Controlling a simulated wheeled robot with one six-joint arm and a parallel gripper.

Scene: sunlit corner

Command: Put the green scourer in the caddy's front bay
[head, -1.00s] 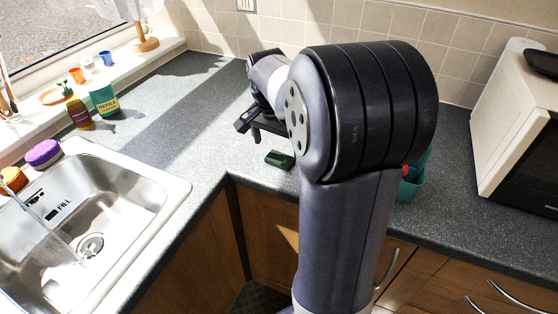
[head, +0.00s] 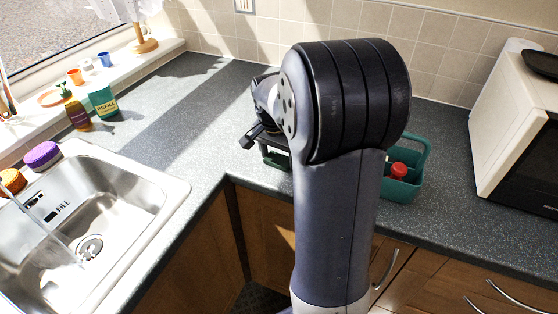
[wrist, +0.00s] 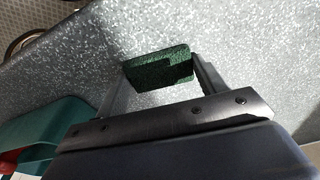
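The dark green scourer (head: 277,160) lies on the grey worktop near its inner corner, partly hidden by my gripper. In the wrist view the scourer (wrist: 158,70) shows at the fingertips, between the two fingers. My gripper (head: 262,140) points down over it; in the wrist view my gripper (wrist: 160,75) has its fingers spread, one at each end of the scourer. I cannot tell whether they touch it. The teal caddy (head: 415,170) stands to the right, partly hidden by my arm; it also shows in the wrist view (wrist: 62,122). Its front bay is not clear to see.
A red-capped item (head: 399,170) is in the caddy. A white microwave (head: 505,110) stands at the right. The steel sink (head: 130,185) is at the left, with a purple sponge (head: 42,154) at its rim. A green refill pack (head: 103,101) stands behind it. The worktop behind the scourer is clear.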

